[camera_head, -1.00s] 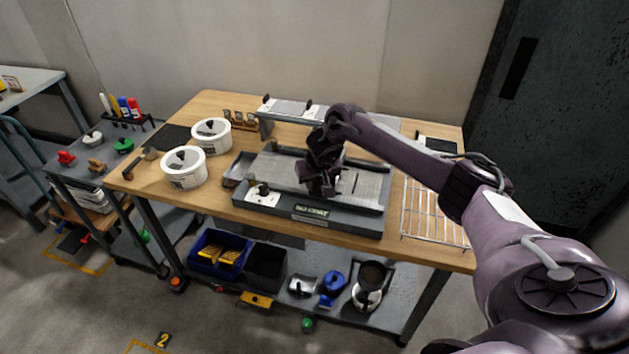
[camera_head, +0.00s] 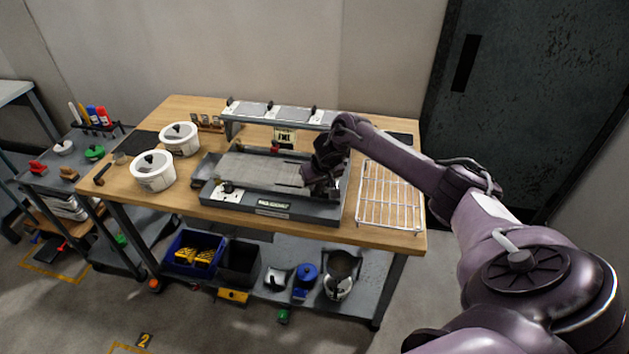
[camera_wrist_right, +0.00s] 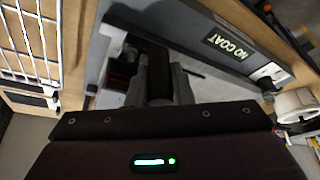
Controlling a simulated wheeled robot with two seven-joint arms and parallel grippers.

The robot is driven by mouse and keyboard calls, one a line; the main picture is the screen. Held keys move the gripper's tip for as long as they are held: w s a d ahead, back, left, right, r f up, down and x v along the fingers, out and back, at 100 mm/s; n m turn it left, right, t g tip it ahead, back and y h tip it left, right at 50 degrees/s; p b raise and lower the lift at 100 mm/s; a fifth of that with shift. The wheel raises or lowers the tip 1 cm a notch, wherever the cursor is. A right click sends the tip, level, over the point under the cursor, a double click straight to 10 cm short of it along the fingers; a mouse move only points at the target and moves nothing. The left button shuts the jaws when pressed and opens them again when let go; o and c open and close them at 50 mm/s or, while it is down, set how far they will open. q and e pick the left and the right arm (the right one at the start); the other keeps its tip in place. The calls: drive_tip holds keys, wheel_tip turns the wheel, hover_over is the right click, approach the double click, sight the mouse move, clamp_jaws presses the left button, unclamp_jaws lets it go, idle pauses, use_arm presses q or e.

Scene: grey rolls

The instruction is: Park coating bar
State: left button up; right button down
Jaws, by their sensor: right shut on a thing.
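The grey coater (camera_head: 225,193) stands on the wooden bench, with a flat light-grey bed (camera_head: 258,168) inside its raised frame. My right gripper (camera_head: 318,183) is low over the right end of the bed. In the right wrist view, its fingers are shut on a dark cylindrical part (camera_wrist_right: 159,76), which I take for the coating bar's grip. The rest of the bar is mostly hidden by the gripper, and I cannot tell whether it touches the bed. A "NO COAT" label (camera_wrist_right: 228,47) shows on the coater's edge. My left gripper is out of view.
A wire rack (camera_head: 390,198) lies right of the coater. A raised shelf (camera_head: 285,116) stands behind it. Two white tubs (camera_head: 153,172) (camera_head: 180,139) stand to its left. A lower shelf holds a blue bin (camera_head: 195,251) and several pots. A side cart (camera_head: 62,190) stands left.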

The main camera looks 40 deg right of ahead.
drive_tip(key=shift+s+d+f, duration=0.1)
drive_tip(key=shift+d, duration=0.05)
drive_tip(key=c, duration=1.6)
unclamp_jaws()
drive_tip(key=shift+c, duration=0.2)
drive_tip(key=shift+o, duration=1.3)
drive_tip(key=shift+s+d, duration=0.1)
drive_tip(key=shift+o, duration=0.4)
drive_tip(key=shift+r, duration=0.4)
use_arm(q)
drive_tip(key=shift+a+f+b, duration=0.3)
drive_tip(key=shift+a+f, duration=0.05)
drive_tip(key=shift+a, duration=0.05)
use_arm(e)
drive_tip(key=v, duration=0.7)
drive_tip(key=shift+s, duration=0.2)
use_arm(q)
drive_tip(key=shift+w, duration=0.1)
use_arm(e)
drive_tip(key=shift+f, duration=0.1)
